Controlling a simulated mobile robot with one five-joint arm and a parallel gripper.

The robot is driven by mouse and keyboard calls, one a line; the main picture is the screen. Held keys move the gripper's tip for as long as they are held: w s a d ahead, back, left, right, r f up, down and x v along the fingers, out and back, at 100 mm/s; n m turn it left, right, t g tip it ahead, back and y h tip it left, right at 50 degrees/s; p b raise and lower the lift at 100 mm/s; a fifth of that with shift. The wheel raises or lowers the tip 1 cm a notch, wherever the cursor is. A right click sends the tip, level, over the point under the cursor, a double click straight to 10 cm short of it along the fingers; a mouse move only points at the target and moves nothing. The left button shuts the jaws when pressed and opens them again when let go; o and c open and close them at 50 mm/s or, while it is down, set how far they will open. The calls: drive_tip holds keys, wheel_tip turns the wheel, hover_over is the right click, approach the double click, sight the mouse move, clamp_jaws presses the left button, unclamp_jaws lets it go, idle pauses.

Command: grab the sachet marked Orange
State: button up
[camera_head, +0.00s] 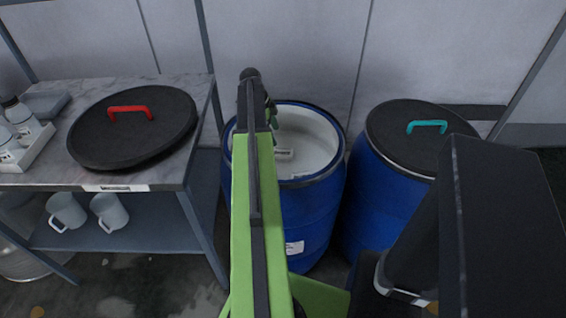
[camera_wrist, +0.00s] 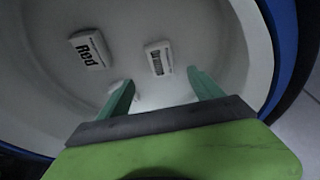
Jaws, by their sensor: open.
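The open blue drum (camera_head: 308,215) has a white inside, and my gripper (camera_head: 272,112) reaches down into it. In the wrist view, a white sachet (camera_wrist: 159,58) with dark sideways lettering lies on the drum's pale bottom. Its word is small but seems to read Orange. It shows just beyond and between the two green fingertips of my gripper (camera_wrist: 162,82), which are apart with nothing between them. A sachet marked Red (camera_wrist: 90,50) lies to its left. A third pale sachet (camera_wrist: 121,86) is partly hidden behind the left finger, and its marking cannot be read.
The drum's rim and wall (camera_wrist: 262,45) surround my gripper. A second blue drum (camera_head: 365,205) with a black lid and teal handle stands at right. At left, a marble-topped table (camera_head: 45,165) bears a black lid with a red handle (camera_head: 130,145); mugs (camera_head: 66,211) stand on its lower shelf.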

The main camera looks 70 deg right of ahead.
drive_tip(key=b, duration=0.4)
hover_over(282, 152)
drive_tip(key=w, duration=0.2)
drive_tip(key=f, duration=0.5)
drive_tip(key=shift+s+a+f, duration=0.2)
drive_tip(key=shift+a+f, duration=0.1)
drive_tip(key=shift+r, duration=0.1)
drive_tip(key=b+x, duration=0.5)
drive_tip(key=shift+d+f, duration=0.15)
drive_tip(key=shift+f, duration=0.05)
drive_tip(key=shift+r, duration=0.2)
drive_tip(key=c, duration=1.5)
drive_tip(key=shift+r+p, duration=0.1)
drive_tip(key=shift+p, duration=0.2)
wheel_tip(282, 152, up, 4)
drive_tip(key=p, duration=0.4)
drive_tip(key=shift+r, duration=0.1)
drive_tip(key=s+a+r+p, duration=0.1)
drive_tip(key=s+r+p, duration=0.1)
drive_tip(key=s, duration=0.1)
drive_tip(key=s+a+r+p, duration=0.2)
drive_tip(key=s, duration=0.2)
drive_tip(key=s+a+r+p, duration=0.1)
drive_tip(key=s+r+p, duration=0.1)
drive_tip(key=s+p, duration=0.1)
drive_tip(key=shift+s+a+r, duration=0.2)
drive_tip(key=shift+s+r, duration=0.2)
drive_tip(key=shift+s, duration=0.05)
